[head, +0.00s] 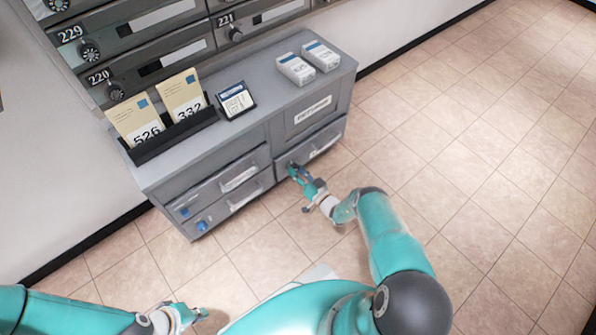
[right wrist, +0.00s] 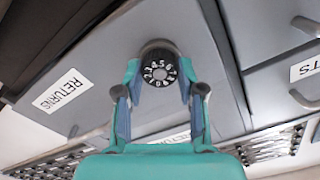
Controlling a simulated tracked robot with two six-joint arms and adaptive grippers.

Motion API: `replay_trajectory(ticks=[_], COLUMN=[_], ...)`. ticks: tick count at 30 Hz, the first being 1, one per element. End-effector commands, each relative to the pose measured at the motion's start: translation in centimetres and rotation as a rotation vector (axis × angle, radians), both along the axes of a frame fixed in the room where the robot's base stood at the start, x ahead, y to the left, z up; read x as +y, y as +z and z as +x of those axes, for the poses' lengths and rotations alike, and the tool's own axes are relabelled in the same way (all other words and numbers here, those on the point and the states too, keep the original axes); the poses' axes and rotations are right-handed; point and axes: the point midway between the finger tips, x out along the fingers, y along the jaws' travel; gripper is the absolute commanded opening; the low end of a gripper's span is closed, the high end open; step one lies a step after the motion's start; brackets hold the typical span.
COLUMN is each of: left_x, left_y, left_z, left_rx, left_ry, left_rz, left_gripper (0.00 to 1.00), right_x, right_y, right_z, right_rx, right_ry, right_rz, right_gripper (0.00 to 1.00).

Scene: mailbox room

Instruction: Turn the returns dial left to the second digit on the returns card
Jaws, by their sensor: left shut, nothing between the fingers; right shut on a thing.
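The returns dial (right wrist: 160,68) is a round black knob with white digits, on the grey drawer front marked RETURNS (right wrist: 61,91). In the right wrist view my right gripper's two fingers are on either side of the dial and shut on it. In the head view my right gripper (head: 293,170) is at the left end of the lower right drawer (head: 325,142) and hides the dial. A small card in a black stand (head: 236,100) is on the cabinet top; its print is too small to read. My left gripper (head: 199,315) is shut and empty, low at the left.
The grey cabinet (head: 275,95) also bears a black rack (head: 175,137) with cards 526 and 332, and two white boxes (head: 308,62). Mailboxes with dials (head: 140,50) are above it. The tiled floor (head: 480,130) at the right is clear.

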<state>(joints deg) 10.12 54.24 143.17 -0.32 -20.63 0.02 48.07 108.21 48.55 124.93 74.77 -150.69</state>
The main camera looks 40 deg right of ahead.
Motion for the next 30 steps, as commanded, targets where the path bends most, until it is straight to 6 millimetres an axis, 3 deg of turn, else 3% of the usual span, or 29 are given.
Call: replay_trajectory(ticks=[16, 17, 21, 30], left_x=[0.00, 0.00, -0.01, 0.00], left_y=[0.04, 0.04, 0.04, 0.09], left_z=[0.00, 0.00, 0.00, 0.01], left_rx=[0.000, 0.000, 0.000, 0.000], left_ry=[0.000, 0.000, 0.000, 0.000], left_rz=[0.000, 0.000, 0.000, 0.000], left_gripper=[0.00, 0.00, 0.00, 0.00], right_x=[0.58, 0.58, 0.42, 0.16], right_y=[-0.64, -0.64, -0.49, -0.23], right_z=[-0.24, -0.24, -0.17, -0.09], right_rx=[0.012, 0.013, 0.009, 0.003], right_ry=[0.007, 0.008, 0.005, 0.002], right_rz=[-0.024, -0.024, -0.026, -0.028], right_gripper=[0.04, 0.40, 0.64, 0.64])
